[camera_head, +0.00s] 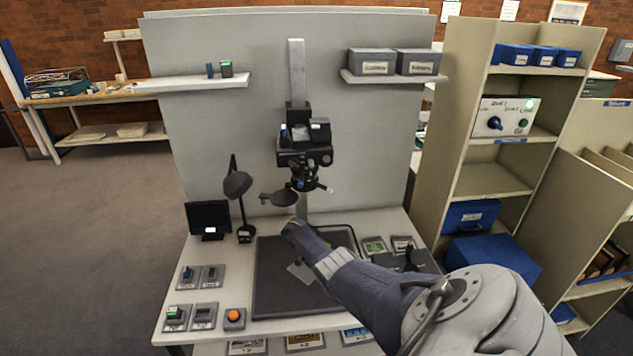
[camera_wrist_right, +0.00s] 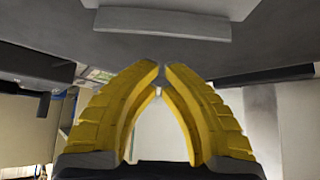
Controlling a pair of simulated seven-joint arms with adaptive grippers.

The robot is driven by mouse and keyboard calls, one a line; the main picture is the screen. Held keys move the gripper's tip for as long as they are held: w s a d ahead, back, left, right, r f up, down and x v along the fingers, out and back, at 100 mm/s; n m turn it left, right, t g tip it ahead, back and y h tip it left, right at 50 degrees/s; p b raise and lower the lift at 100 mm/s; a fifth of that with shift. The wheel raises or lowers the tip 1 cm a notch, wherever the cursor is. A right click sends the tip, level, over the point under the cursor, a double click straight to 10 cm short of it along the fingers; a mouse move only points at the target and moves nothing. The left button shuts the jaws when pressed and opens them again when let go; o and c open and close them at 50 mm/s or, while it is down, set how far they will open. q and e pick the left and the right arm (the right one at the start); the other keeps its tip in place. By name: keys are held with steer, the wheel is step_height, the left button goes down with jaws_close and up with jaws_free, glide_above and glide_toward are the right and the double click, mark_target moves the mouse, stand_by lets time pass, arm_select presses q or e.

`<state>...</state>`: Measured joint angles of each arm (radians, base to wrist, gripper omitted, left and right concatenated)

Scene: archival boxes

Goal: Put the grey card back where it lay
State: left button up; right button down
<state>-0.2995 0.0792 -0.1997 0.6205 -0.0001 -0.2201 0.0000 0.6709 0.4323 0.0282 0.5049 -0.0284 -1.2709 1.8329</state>
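A small grey card (camera_head: 302,273) appears to lie on the dark mat (camera_head: 268,300) in the head view, partly hidden by my right forearm. My right gripper (camera_head: 292,226) is above the mat's back part, beyond the card and under the black camera on its column. Its yellow fingers (camera_wrist_right: 161,70) lean together in the right wrist view, tips almost meeting with only a narrow gap. I see no card between them. My left gripper is not in view.
The copy-stand camera (camera_head: 303,150) hangs close above my right gripper. A desk lamp (camera_head: 238,185) and small screen (camera_head: 209,217) stand at the left. Button boxes (camera_head: 235,317) sit front left. A shelf unit (camera_head: 490,180) with blue boxes stands at the right.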

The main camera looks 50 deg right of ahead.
steer(key=shift+a+f, duration=0.1)
steer(key=shift+a, duration=1.85)
steer(key=a, duration=1.9)
steer(key=shift+w+a, duration=0.1)
steer(key=shift+w, duration=0.15)
